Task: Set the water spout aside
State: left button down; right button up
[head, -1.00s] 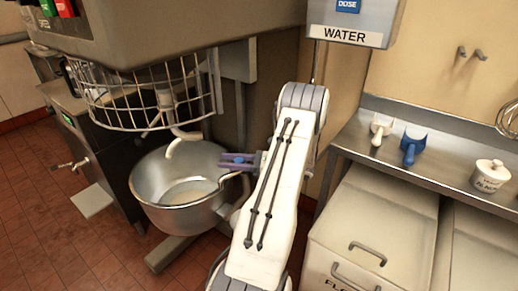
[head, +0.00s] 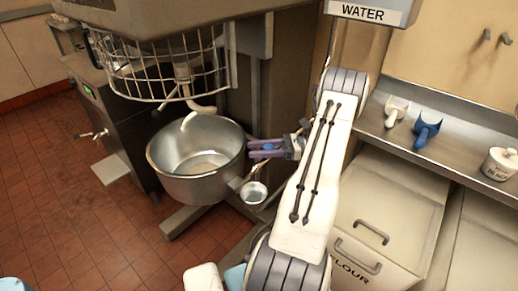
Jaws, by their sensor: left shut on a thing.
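My left gripper (head: 266,149), with purple fingers, is just right of the steel mixer bowl (head: 163,172). It is shut on a small blue piece (head: 268,147), which seems to be the grip of the water spout. The rest of the spout is hard to make out, and my arm covers the space behind. A small round steel cup-like part (head: 254,193) with a thin neck shows below the fingers, beside the bowl; I cannot tell whether it belongs to the spout. The water unit (head: 362,13), labelled WATER, is at the top. My right gripper is not in view.
The mixer's wire guard (head: 160,68) and hook (head: 198,112) are above the bowl. A steel shelf (head: 448,157) on the right carries a white scoop (head: 396,111), a blue scoop (head: 427,131) and a white pot (head: 499,164). Flour bins (head: 400,190) stand below it.

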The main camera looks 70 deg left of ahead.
pick_arm(q)
jog(key=c, duration=0.9)
grip_release()
jog(key=shift+w+d, duration=0.1)
jog(key=shift+d, duration=0.1)
jog(key=o, duration=0.4)
jog(key=shift+w+d, duration=0.1)
jog(key=shift+o, duration=0.2)
jog(key=b+v, duration=0.1)
jog(key=v, duration=0.9)
jog(key=shift+w+b, duration=0.15)
jog(key=shift+b, duration=0.25)
